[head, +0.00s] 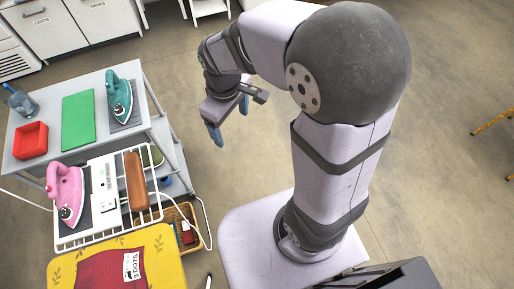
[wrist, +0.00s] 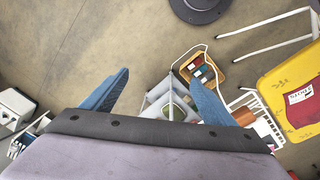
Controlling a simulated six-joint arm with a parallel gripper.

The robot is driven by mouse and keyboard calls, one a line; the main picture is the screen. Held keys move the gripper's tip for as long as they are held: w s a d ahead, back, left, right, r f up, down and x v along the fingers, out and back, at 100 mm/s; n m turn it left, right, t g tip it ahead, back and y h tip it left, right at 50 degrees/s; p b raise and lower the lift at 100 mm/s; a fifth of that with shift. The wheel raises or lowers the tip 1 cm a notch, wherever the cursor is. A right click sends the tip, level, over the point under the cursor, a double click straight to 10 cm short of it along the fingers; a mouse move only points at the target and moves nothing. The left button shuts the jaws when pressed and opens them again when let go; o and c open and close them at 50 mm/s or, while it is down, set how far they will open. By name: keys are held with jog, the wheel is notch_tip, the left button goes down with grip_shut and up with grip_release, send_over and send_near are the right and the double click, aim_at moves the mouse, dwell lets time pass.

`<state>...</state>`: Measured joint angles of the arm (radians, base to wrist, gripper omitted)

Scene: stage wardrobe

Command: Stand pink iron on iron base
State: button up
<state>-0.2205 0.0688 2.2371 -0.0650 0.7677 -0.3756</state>
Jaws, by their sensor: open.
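The pink iron (head: 66,190) is at the lower left in the head view, at the left end of a white wire rack (head: 150,217), over a dark grey plate (head: 82,217). A teal iron (head: 119,95) is on another grey plate (head: 127,123) at the right of the grey cart top. I cannot tell which plate is the iron base. My gripper (head: 230,120) is open and empty, raised over the floor to the right of the cart and apart from both irons. Its blue fingers also show in the wrist view (wrist: 158,92), where I cannot make out the pink iron.
The cart (head: 50,104) carries a red tray (head: 31,141), a green mat (head: 78,120) and a blue-grey container (head: 21,101). The wire rack also holds a brown block (head: 136,181). A wicker basket (head: 184,219) and a yellow surface (head: 160,252) are nearby. Floor on the right is mostly clear.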

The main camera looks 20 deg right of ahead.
jog(key=s+d+f+m+g, duration=0.1)
jog(key=s+d+f+m, duration=0.1)
jog(key=s+d+m, duration=0.4)
jog(key=s+m, duration=0.1)
jog(key=s, duration=0.2)
jog(key=shift+s+f, duration=0.2)
jog(key=shift+s, duration=0.15)
